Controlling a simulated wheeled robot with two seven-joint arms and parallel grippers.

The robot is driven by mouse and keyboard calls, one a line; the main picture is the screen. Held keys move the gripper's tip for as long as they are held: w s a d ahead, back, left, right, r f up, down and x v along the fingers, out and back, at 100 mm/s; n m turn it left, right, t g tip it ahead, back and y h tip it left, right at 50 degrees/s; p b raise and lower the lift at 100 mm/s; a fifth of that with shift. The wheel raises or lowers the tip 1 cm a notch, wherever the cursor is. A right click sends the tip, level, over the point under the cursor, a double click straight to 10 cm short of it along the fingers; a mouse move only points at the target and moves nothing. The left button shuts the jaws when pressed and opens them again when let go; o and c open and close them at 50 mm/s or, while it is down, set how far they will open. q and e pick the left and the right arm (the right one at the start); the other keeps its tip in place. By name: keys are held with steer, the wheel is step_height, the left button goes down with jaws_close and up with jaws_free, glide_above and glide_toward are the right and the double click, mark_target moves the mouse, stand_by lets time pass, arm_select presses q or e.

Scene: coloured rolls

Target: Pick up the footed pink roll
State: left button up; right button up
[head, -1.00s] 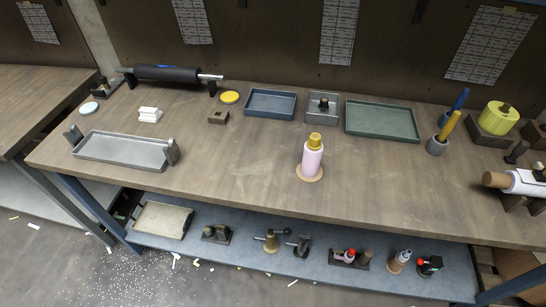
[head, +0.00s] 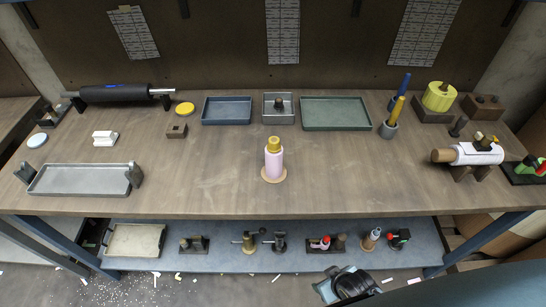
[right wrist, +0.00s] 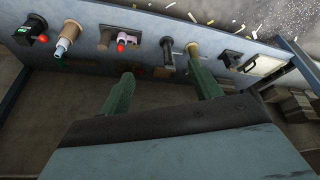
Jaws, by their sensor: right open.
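The footed pink roll (head: 273,164) stands upright on the table, near the middle of its front half. It has a gold-brown top and a round tan foot under it. My right gripper (right wrist: 166,85) is open and empty, with its two green fingers spread apart in the right wrist view. In the head view the right gripper (head: 347,285) shows at the bottom, in front of the table and below its top, well apart from the roll. The roll is not in the right wrist view. My left gripper is not in view.
A grey tray (head: 80,181) lies front left; blue (head: 227,111) and green (head: 336,113) trays lie behind. A white roll (head: 474,153) lies on a stand at right. The lower shelf (head: 220,262) holds several small things. The table around the pink roll is clear.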

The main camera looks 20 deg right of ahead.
steer(key=w+a+r+t+p, duration=0.1)
steer(key=w+r, duration=0.3)
steer(key=r, duration=0.5)
steer(key=w+a+r+t+y+p, duration=0.1)
steer(key=w+r+t, duration=0.15)
steer(key=r, duration=0.65)
steer(key=w+a+r+t+p, duration=0.1)
steer(key=w+r, duration=0.3)
steer(key=r, duration=0.5)
steer(key=n+t+y, duration=0.2)
steer(key=t+y, duration=0.1)
steer(key=t, duration=0.1)
glide_toward(279, 152)
steer(key=x, duration=0.7)
steer(key=shift+w, duration=0.1)
steer(key=shift+b+x, duration=0.3)
steer(key=shift+x, duration=2.95)
steer(key=shift+a+r, duration=0.2)
jaws_close()
